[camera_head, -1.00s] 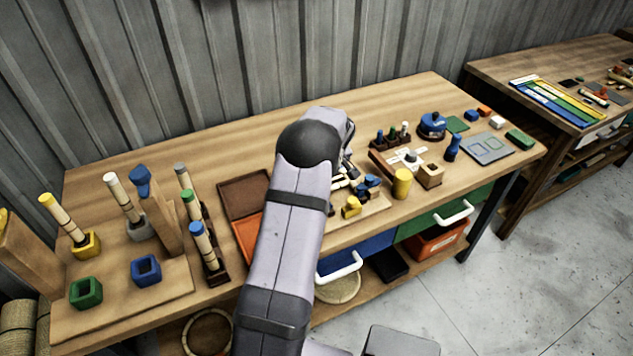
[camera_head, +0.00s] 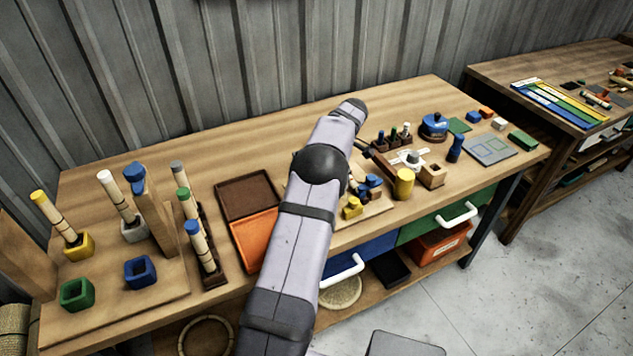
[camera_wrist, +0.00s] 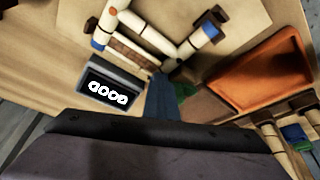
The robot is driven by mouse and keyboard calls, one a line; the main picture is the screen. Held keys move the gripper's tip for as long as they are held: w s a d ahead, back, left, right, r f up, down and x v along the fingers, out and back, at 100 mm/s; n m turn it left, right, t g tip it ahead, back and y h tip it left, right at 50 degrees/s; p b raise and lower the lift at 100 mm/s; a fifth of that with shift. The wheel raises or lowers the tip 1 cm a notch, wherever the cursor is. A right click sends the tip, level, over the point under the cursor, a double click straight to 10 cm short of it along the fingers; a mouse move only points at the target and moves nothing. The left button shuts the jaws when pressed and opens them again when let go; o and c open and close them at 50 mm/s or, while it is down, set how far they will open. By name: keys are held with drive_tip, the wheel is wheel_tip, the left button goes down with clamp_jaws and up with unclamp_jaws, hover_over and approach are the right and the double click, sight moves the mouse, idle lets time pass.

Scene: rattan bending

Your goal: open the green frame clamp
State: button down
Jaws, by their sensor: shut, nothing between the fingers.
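In the wrist view a pale rattan frame (camera_wrist: 153,37) lies on a light wood board, with a blue piece (camera_wrist: 98,44) on its left side and another blue piece (camera_wrist: 211,31) on its right. A small green part (camera_wrist: 184,89), perhaps the green frame clamp, shows just right of my gripper (camera_wrist: 158,77). My gripper's fingers look like one narrow blue-grey strip, shut and empty. I cannot tell whether they touch the green part. In the head view my arm hides the gripper and most of the frame.
An orange tray (camera_head: 257,240) lies left of my arm, with a rack of rattan sticks (camera_head: 205,245) beyond. A yellow cylinder (camera_head: 403,183) and blue bottle (camera_head: 455,149) stand to the right.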

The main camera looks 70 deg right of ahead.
drive_tip(key=shift+w+d+p, duration=0.4)
drive_tip(key=shift+w+d, duration=0.35)
drive_tip(key=shift+d, duration=0.1)
drive_tip(key=shift+w+d+p, duration=0.35)
drive_tip(key=shift+w+p, duration=0.1)
drive_tip(key=shift+w, duration=0.45)
